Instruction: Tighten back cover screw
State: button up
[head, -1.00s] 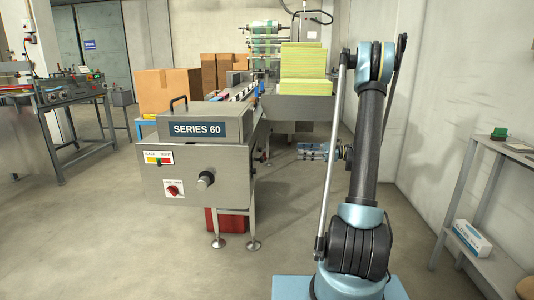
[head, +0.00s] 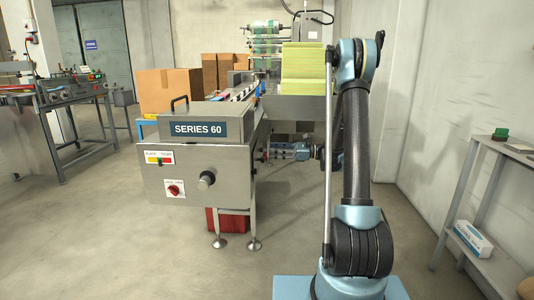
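The machine marked SERIES 60 (head: 197,129) stands left of centre. Its near steel panel (head: 225,165) bears a round dark knob with a pale face (head: 207,180), the only screw-like part I can make out. A small gauge plate (head: 159,158) at the panel's upper left has coloured bands and a green mark near its middle; its lettering is hard to read. My gripper (head: 268,153) is at the far end of my arm, just right of the panel's edge, small and pointing left. It is apart from the knob, and its fingers are too small to tell open from shut.
A red rotary switch (head: 174,190) sits below the gauge. Yellow-green stacked sheets (head: 303,62) lie behind on the machine. A red bin (head: 226,222) is under it. A grey shelf (head: 480,195) stands at right. The floor in front is clear.

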aim_at(261, 150)
jog(key=shift+w+a, duration=0.1)
jog(key=shift+a, duration=1.95)
grip_shut()
